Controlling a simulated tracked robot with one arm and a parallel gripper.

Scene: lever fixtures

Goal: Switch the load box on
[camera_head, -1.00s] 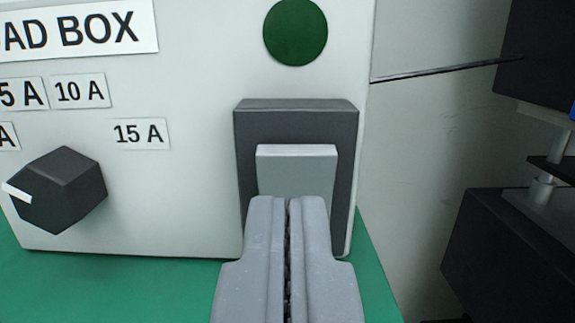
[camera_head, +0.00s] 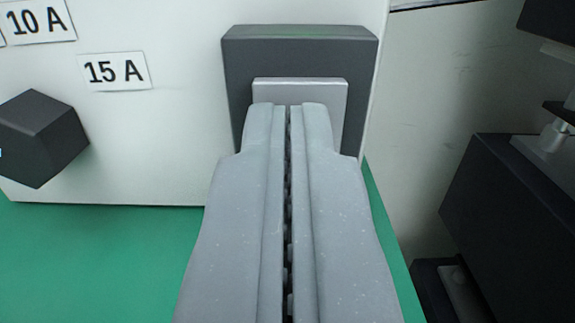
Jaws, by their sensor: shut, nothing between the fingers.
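The load box (camera_head: 160,130) is a white case that fills the upper left of the view. On its front right is a dark switch frame (camera_head: 236,70) with a light grey rocker (camera_head: 300,90) in it. My gripper (camera_head: 288,106) is shut and empty. Its fingertips lie in front of the rocker and hide its lower part. I cannot tell whether they touch it.
The box stands on a green surface (camera_head: 100,255). Dark equipment (camera_head: 515,215) stands at the right, beyond a pale gap.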

